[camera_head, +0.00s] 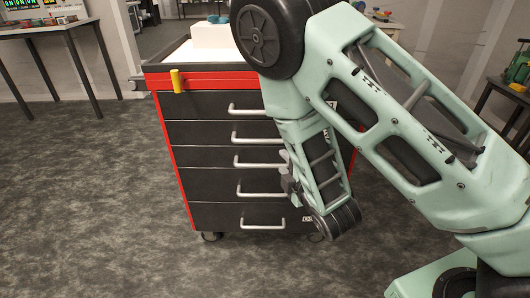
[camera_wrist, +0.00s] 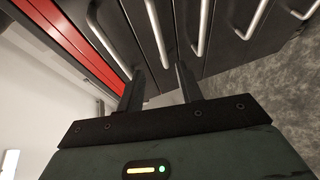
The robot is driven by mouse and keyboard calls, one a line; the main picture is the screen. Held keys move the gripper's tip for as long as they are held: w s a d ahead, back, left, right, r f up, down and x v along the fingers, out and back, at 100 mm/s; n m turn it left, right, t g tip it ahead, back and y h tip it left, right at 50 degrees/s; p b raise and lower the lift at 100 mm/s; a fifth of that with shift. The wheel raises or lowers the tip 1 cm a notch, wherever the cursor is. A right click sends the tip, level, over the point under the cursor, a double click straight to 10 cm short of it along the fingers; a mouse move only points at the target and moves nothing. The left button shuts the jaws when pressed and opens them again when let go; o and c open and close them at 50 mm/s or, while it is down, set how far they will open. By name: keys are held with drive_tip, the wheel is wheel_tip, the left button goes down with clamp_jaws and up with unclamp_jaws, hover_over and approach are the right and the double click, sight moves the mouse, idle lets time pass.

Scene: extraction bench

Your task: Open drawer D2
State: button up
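The drawer cabinet (camera_head: 176,190) is black with a red frame and several stacked drawers, all looking shut. Drawer D2, taken as second from the top, has a silver bar handle (camera_head: 255,140); its label is hidden behind my arm. In the wrist view the drawers run left to right from the red top edge, and the second handle (camera_wrist: 157,35) ends in line with the space between my fingertips. My gripper (camera_wrist: 160,68) is open and empty, close to the cabinet front. I cannot tell if it touches the handle.
The top handle (camera_head: 246,108) and third handle (camera_head: 259,163) lie close on either side of the second. A yellow piece (camera_head: 176,80) sits on the red top edge. A table (camera_head: 45,27) stands back left. The floor (camera_head: 90,200) in front is clear.

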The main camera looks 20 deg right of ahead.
sight(264, 142)
drive_tip(key=w+f+b, duration=0.1)
drive_tip(key=w, duration=0.3)
drive_tip(key=w+a+b, duration=0.1)
drive_tip(key=w, duration=0.4)
drive_tip(key=w+f+b, duration=0.1)
drive_tip(key=w, duration=0.4)
drive_tip(key=shift+w+a+f, duration=0.1)
drive_tip(key=shift+a+f, duration=0.05)
drive_tip(key=shift+f, duration=0.2)
clamp_jaws()
